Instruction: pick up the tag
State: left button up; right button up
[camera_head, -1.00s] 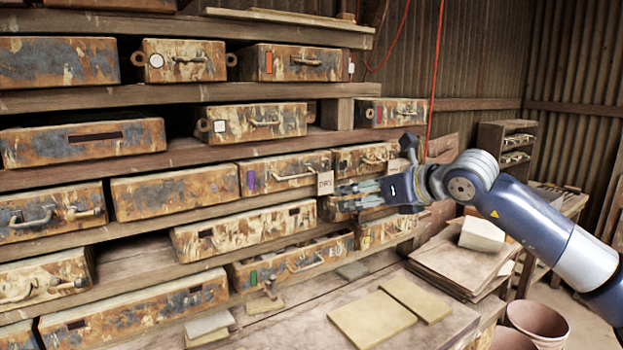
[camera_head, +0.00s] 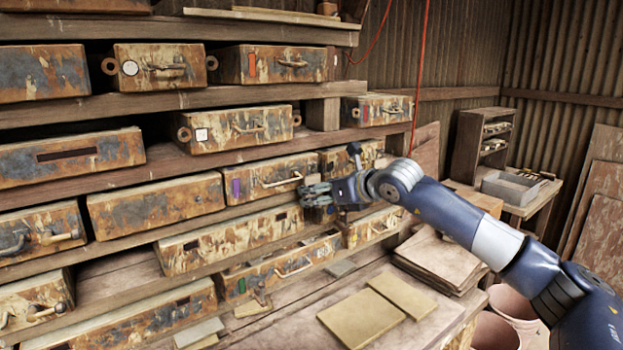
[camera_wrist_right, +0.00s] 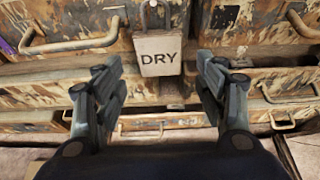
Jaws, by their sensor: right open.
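The tag is a small pale plate marked DRY (camera_wrist_right: 158,53), hanging from a metal loop in front of the rusty drawers, upright in the right wrist view. My right gripper (camera_wrist_right: 157,82) is open, one finger to each side of the tag's lower part in that picture. The fingers do not appear to touch it, and nothing is held. In the head view my right gripper (camera_head: 306,194) is close to the drawer fronts in the middle rows, and I cannot make out the tag there. My left gripper is not in view.
Rusty drawers with handles (camera_head: 282,181) fill the wooden shelves close around the gripper. Below, the bench holds flat tan tiles (camera_head: 361,317) and a stack of boards (camera_head: 440,260). A red cord (camera_head: 421,75) hangs behind the arm. Buckets (camera_head: 512,308) stand at lower right.

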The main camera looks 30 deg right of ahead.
jog(key=shift+x, duration=1.1)
jog(key=shift+c, duration=0.2)
jog(key=shift+s, duration=0.1)
jog(key=c, duration=0.9)
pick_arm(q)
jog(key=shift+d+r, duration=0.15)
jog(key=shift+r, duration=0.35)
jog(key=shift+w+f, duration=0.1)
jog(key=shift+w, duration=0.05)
pick_arm(e)
jog(key=shift+r, duration=0.15)
